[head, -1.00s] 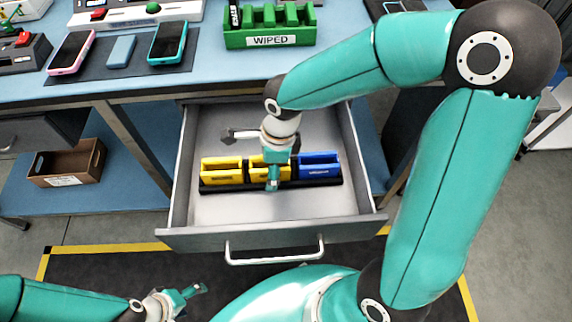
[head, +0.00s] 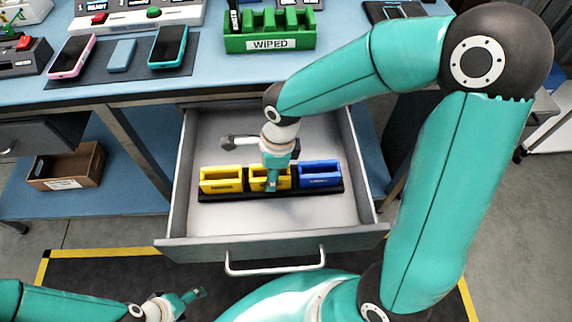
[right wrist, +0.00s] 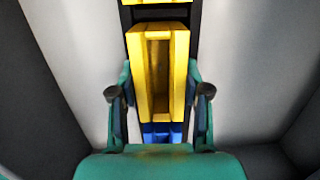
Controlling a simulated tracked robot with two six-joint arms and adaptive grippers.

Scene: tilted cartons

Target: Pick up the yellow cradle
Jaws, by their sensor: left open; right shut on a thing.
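Two yellow cradles and a blue cradle (head: 319,176) stand in a row on a black base (head: 215,198) inside the open drawer. My right gripper (head: 271,183) reaches down into the drawer at the middle yellow cradle (head: 257,183). In the right wrist view its fingers (right wrist: 160,100) lie on both sides of that yellow cradle (right wrist: 142,75), shut on it. The cradle looks upright and still in the row. The other yellow cradle (head: 221,180) is to its left in the head view. My left gripper (head: 196,294) is open and empty at the bottom left, outside the drawer.
The drawer (head: 180,215) has bare floor around the row and a front handle (head: 275,271). Above it, the blue bench holds a green rack (head: 235,43) labelled WIPED and phones on a dark mat (head: 120,75). A brown box (head: 55,173) sits on the lower shelf.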

